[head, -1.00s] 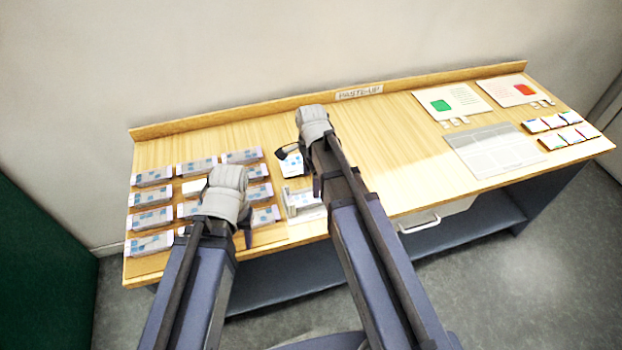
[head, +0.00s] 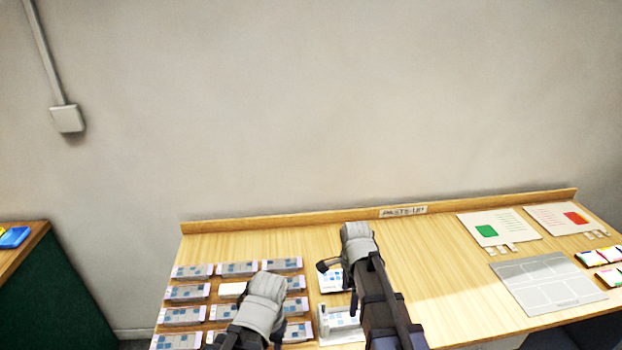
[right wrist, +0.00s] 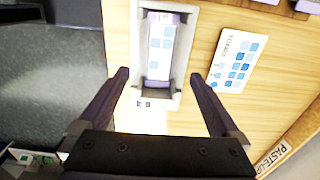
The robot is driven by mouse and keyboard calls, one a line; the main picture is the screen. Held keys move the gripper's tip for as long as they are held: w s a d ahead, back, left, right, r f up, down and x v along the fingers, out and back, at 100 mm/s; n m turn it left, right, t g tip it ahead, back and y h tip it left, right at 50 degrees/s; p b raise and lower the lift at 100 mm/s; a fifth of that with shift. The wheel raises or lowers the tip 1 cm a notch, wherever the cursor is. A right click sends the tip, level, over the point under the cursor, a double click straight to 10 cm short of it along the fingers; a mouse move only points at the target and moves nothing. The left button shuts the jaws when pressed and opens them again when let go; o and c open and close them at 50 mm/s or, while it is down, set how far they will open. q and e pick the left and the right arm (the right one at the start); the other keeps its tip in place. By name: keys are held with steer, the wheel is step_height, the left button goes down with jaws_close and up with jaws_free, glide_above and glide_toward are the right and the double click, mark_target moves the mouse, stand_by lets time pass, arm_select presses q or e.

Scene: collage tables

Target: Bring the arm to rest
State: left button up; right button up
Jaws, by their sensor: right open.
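My right gripper (head: 327,268) is over the middle-left of the table, partly hidden behind its wrist. In the right wrist view its two fingers (right wrist: 158,76) are spread apart with nothing between the tips. Beyond them is a pale holder (right wrist: 142,98) with a blue-and-white printed pack (right wrist: 160,45) in it. A card with blue squares (right wrist: 236,62) lies beside the holder. In the head view the holder (head: 341,338) and the card (head: 333,284) are near the right arm. My left gripper (head: 278,325) is over the rows of packs; its fingers are mostly hidden.
The wooden table (head: 435,270) has a raised back edge with a paste-up label (head: 403,211). Rows of packs (head: 185,293) fill its left. On the right are a grey layout sheet (head: 548,283) and two printed sheets (head: 497,226). The table's middle is clear.

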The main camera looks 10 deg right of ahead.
steer(key=s+a+n, duration=0.5)
steer(key=s+n, duration=0.2)
steer(key=n, duration=0.3)
steer(key=s+a+n+h, duration=0.1)
steer(key=s+a+n, duration=0.4)
steer(key=n, duration=0.6)
steer(key=shift+s+a, duration=0.2)
steer(key=shift+s, duration=0.95)
